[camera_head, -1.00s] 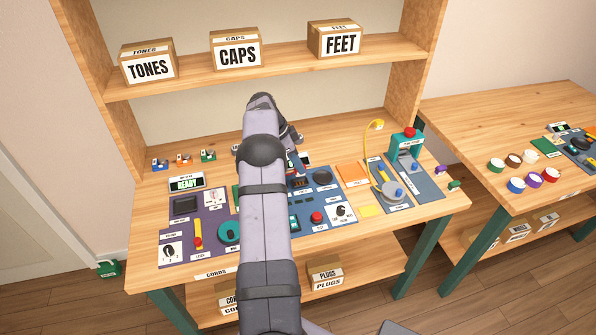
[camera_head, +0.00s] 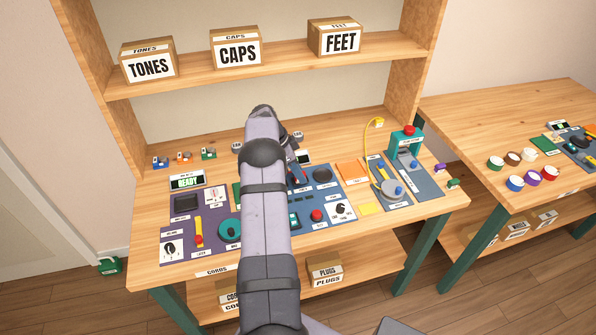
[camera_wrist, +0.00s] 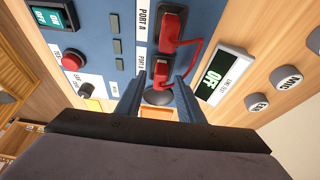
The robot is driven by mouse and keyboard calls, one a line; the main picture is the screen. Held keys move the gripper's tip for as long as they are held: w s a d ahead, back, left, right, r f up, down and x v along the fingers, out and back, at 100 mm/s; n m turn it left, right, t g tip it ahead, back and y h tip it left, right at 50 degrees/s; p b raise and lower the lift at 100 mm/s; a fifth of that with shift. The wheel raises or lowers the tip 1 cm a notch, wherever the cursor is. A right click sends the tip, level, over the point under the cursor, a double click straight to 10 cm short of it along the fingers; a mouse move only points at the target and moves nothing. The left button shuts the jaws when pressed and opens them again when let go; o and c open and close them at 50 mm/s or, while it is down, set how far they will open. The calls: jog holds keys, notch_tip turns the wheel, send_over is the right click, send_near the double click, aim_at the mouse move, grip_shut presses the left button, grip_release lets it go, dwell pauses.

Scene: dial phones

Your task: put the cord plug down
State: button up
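A red cord plug (camera_wrist: 160,70) sits at the dark socket labelled Port B in the wrist view. A red cord runs from it to a second red plug (camera_wrist: 172,28) at Port A. My gripper (camera_wrist: 158,82) is open, with its two blue-grey fingers spread on either side of the Port B plug's near end. Gaps show between the fingers and the plug. I cannot tell how deep the plug sits in the socket. In the head view my own arm hides the gripper and most of the port area.
A LINE TEST display (camera_wrist: 215,77) reading OFF stands right of the ports. A red button (camera_wrist: 72,60) is at left. On the bench stand a READY display (camera_head: 187,181) and a teal press (camera_head: 406,143).

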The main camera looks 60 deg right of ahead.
jog(key=shift+r, duration=0.15)
jog(key=shift+r+p, duration=0.15)
jog(key=shift+p, duration=0.2)
jog(key=b+v, duration=0.3)
jog(key=v, duration=0.9)
jog(key=w+a+n+t, duration=0.1)
jog(key=w+a+n, duration=0.25)
jog(key=a, duration=0.55)
jog(key=w+a+n+t+y, duration=0.1)
jog(key=w+a+n, duration=0.1)
jog(key=a+n, duration=0.45)
jog(key=w+a+n, duration=0.3)
jog(key=a, duration=0.8)
jog(key=s+a+f+n+y, duration=0.1)
jog(key=s+a+f+n, duration=0.1)
jog(key=s+a+n, duration=0.5)
jog(key=s+a+f+n+t+y, duration=0.1)
jog(key=s+a+n, duration=0.6)
jog(key=a, duration=1)
jog(key=shift+s+f, duration=0.75)
jog(key=shift+s, duration=0.25)
